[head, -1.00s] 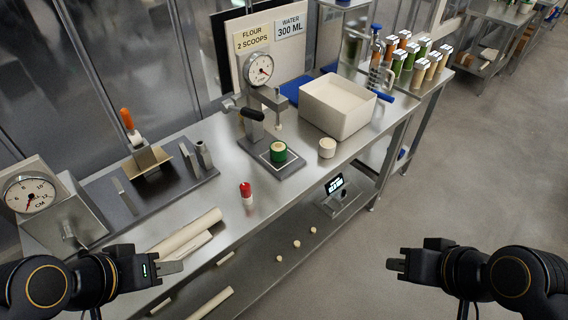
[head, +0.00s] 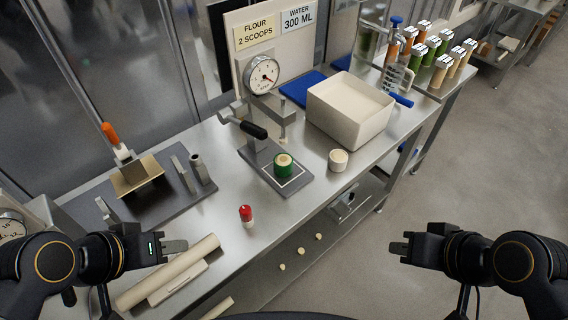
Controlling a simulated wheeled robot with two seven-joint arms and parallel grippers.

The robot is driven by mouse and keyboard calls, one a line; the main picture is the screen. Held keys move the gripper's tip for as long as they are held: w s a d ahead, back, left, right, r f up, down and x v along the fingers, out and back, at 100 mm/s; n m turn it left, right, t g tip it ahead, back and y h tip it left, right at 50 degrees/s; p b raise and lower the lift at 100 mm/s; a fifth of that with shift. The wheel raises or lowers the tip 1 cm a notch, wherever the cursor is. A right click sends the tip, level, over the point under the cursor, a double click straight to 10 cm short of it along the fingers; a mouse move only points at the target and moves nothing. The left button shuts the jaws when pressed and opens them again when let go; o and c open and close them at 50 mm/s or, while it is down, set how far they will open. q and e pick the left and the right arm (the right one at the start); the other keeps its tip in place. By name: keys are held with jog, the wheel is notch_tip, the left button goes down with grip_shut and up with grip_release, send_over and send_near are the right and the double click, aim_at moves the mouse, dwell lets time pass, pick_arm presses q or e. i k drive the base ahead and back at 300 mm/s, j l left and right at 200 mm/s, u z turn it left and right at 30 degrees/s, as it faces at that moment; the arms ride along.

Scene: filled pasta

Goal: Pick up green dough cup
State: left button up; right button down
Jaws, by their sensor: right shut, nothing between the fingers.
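The green dough cup (head: 283,166) stands upright on the grey base plate of the press (head: 258,150), inside a white outlined square, with pale dough showing at its top. My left gripper (head: 183,246) is at the lower left, near the rolling pins at the table's front edge, well short of the cup and empty; its finger spacing is hard to make out. My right gripper (head: 394,248) is over the floor in front of the table, to the right of and apart from the cup. It is shut and empty.
A pale round cup (head: 338,160) and a cream bin (head: 349,110) stand right of the press. A tool board (head: 150,200) is at left. Small dough pieces (head: 300,252) show on the lower shelf.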

aim_at(283, 162)
jog(key=k+u, duration=0.5)
jog(key=i+l+u, duration=0.1)
jog(key=l+u, duration=0.4)
jog(key=u, duration=0.25)
jog(key=i+l+u, duration=0.1)
jog(key=l+u, duration=0.35)
jog(key=l, duration=0.35)
jog(key=k+l+u, duration=0.1)
jog(key=l, duration=0.4)
jog(key=k+l+u, duration=0.1)
jog(key=l, duration=0.35)
